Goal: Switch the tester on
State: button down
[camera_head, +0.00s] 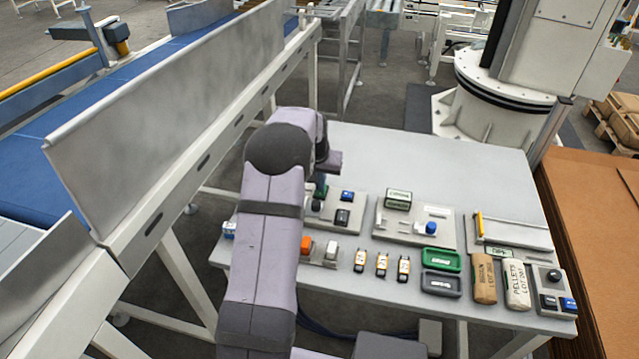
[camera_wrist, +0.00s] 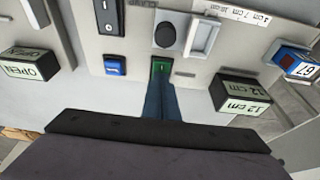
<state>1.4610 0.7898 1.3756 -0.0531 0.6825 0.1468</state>
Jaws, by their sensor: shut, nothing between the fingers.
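No label that I can read marks the tester. In the wrist view the rocker (camera_wrist: 108,16) and blue button (camera_wrist: 114,65) lie left of the knob. My gripper (camera_wrist: 160,84) is shut and empty, its tips over the green button, covering part of it. I cannot tell whether they touch it. In the head view my arm hides part of this panel.
Farther right are a yellow lever (camera_head: 479,226), pouches (camera_head: 484,278) and a control box (camera_head: 552,303). The table's back (camera_head: 430,160) is clear.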

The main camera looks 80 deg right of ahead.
aim_at(320, 194)
jog(key=shift+r, duration=0.15)
jog(key=p+v, duration=0.1)
jog(key=v, duration=0.1)
jog(key=p+v, duration=0.1)
jog(key=shift+d+r+p, duration=0.25)
jog(key=shift+r+p, duration=0.1)
jog(key=a+r+b, duration=0.4)
jog(key=a+r, duration=0.1)
jog(key=r, duration=0.3)
jog(key=shift+a+r, duration=0.15)
jog(key=shift+r, duration=0.2)
jog(key=w+a+f+n+t+y, duration=0.15)
jog(key=w+a+n, duration=0.25)
jog(key=w+a, duration=0.8)
jog(key=w+a+f+n+y, duration=0.1)
jog(key=w+a+f+n, duration=0.3)
jog(key=w+a, duration=0.85)
jog(key=s+a+f+n, duration=0.1)
jog(key=s+a+n, duration=0.1)
jog(key=a, duration=0.7)
jog(key=s+a+f+n+g, duration=0.1)
jog(key=s+a+f+n, duration=0.1)
jog(key=a, duration=0.7)
jog(key=s+a+f+n, duration=0.1)
jog(key=s+a+n, duration=0.3)
jog(key=a, duration=0.5)
jog(key=shift+a+f+n+y, duration=0.2)
jog(key=shift+n+y, duration=0.25)
jog(key=shift+n, duration=0.55)
